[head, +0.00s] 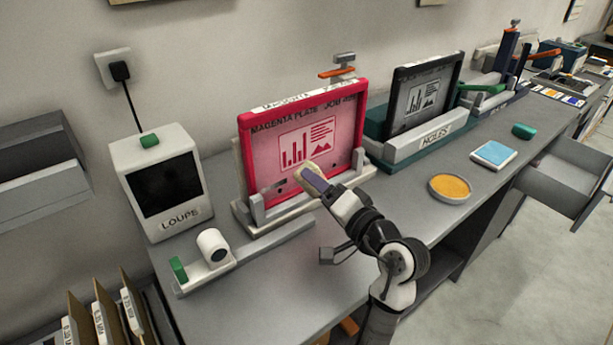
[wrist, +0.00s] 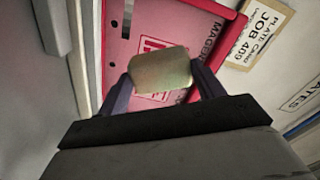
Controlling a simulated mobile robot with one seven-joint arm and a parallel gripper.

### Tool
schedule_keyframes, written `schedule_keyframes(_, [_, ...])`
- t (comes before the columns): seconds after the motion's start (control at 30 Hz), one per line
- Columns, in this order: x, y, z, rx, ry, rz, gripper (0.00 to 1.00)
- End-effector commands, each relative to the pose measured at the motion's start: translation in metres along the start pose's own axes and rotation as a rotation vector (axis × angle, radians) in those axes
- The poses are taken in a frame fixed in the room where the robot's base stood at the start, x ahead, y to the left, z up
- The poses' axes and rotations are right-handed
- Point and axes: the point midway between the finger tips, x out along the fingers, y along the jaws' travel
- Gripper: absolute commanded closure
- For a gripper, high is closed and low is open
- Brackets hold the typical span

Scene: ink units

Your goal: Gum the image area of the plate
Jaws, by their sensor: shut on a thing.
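The magenta plate (head: 262,162) stands upright in a pale holder on the bench, with a chart image area (head: 306,143) printed in its middle. My gripper (head: 313,180) is in front of the plate's lower part. It is shut on a tan sponge-like pad (head: 309,179). In the wrist view the pad (wrist: 160,80) sits between the two dark fingers and hides part of the image area; the plate (wrist: 185,35) is behind it. I cannot tell whether the pad touches the plate. A round dish with orange-yellow content (head: 450,187) stands on the bench to the right.
A grey-black plate (head: 424,95) stands in a green holder to the right. A loupe box (head: 160,185) and a white roll (head: 212,246) are on the left. A blue-topped pad (head: 493,154) and a green block (head: 523,131) lie right. An open drawer (head: 570,180) juts out at right.

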Motion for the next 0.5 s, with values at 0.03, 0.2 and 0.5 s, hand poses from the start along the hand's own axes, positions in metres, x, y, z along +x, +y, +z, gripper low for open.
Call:
schedule_keyframes(0.03, [0.0,0.0,0.0,0.0,0.001,-0.002,0.51])
schedule_keyframes(0.2, [0.006,-0.001,-0.001,0.001,0.002,-0.005,0.51])
schedule_keyframes(0.5, [0.037,-0.003,-0.001,0.001,0.0,-0.005,0.51])
